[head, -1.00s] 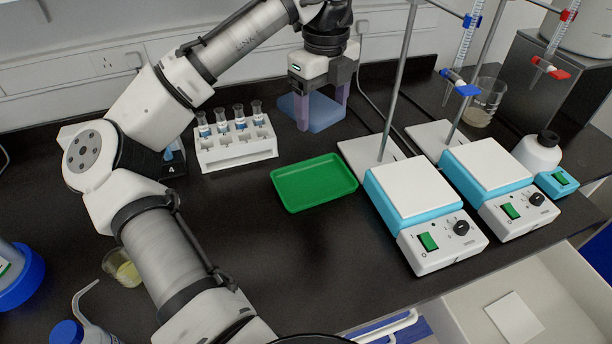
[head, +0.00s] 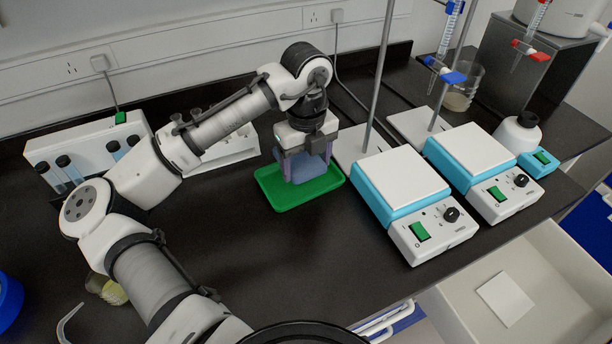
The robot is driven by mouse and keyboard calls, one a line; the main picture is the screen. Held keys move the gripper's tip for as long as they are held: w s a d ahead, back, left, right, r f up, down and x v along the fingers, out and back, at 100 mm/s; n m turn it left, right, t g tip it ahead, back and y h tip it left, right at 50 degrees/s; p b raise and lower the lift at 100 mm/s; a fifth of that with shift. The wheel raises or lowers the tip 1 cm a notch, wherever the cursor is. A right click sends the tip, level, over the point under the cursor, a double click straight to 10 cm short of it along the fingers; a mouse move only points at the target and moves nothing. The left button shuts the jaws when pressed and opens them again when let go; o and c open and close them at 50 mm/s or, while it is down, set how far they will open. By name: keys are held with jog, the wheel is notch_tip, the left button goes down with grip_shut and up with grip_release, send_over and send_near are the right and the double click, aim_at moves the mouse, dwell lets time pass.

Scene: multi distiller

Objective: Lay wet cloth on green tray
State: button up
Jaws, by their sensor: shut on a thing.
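The green tray (head: 278,199) lies flat on the black bench, left of the nearer hotplate stirrer. My gripper (head: 308,173) points down over the tray, with its fingers shut on the blue wet cloth (head: 311,168). The cloth appears as a small blue block between and around the fingers, over the rear middle of the tray. The fingers and cloth hide part of the tray floor. I cannot tell whether the cloth touches the tray.
Two blue-and-white hotplate stirrers (head: 403,185) with metal stands are right of the tray. A white unit with dark-capped vials (head: 88,157) is at the left, behind my arm. An open drawer (head: 450,300) is at the front right. The bench in front of the tray is clear.

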aim_at(306, 190)
jog(key=shift+f, duration=2.7)
jog(key=shift+f, duration=0.15)
jog(key=o, duration=1)
jog(key=shift+c, duration=0.2)
notch_tip(306, 190, up, 12)
jog(key=shift+r+b, duration=0.2)
jog(key=shift+b, duration=0.45)
